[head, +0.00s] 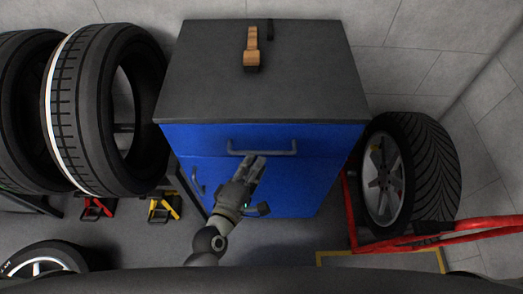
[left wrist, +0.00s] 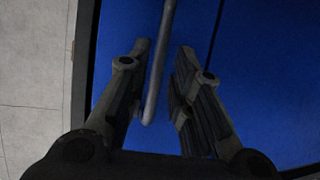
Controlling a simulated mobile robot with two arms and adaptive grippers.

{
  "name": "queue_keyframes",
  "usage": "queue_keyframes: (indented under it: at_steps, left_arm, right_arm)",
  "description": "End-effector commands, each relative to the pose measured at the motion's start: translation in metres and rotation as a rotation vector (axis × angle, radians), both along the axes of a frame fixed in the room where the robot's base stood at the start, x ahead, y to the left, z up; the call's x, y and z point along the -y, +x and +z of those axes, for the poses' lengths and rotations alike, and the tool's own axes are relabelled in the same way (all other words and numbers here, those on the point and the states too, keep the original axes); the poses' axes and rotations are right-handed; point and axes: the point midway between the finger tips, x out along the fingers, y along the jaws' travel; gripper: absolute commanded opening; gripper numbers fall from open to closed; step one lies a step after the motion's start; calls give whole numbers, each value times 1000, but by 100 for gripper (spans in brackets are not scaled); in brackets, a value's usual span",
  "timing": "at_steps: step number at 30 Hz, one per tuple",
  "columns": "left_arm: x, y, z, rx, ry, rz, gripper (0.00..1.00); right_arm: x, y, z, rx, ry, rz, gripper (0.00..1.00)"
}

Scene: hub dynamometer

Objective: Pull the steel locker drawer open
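The steel locker (head: 262,60) has a dark grey top and a blue front. Its top drawer (head: 195,137) looks closed, with a grey horizontal bar handle (head: 262,152). My left gripper (head: 255,168) is at the drawer front, just below the handle's middle. In the left wrist view, my left gripper (left wrist: 165,75) has its two fingers apart, with the handle bar (left wrist: 158,75) running between them. A gap shows on the right side of the bar; whether the left finger touches it I cannot tell. My right gripper is not in view.
A wooden-handled tool (head: 252,52) lies on the locker top. Large tyres (head: 95,110) stand at the left, with red and yellow jack stands (head: 163,208) below. A wheel (head: 385,185) and a red tubular frame (head: 430,236) stand close on the right. A lower handle (head: 197,181) shows on the locker.

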Motion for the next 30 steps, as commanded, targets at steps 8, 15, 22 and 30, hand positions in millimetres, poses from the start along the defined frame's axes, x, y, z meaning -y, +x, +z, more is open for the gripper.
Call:
queue_keyframes:
  at_steps: [8,15,22,30]
  left_arm:
    - [16,41,-8,2,2,1,21]
    - [22,53,-11,0,3,0,21]
    - [22,53,-11,0,3,0,21]
    - [22,53,-12,0,3,0,0]
  right_arm:
    - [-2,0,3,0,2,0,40]
    - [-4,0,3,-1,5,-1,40]
    - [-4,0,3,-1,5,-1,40]
    - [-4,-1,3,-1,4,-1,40]
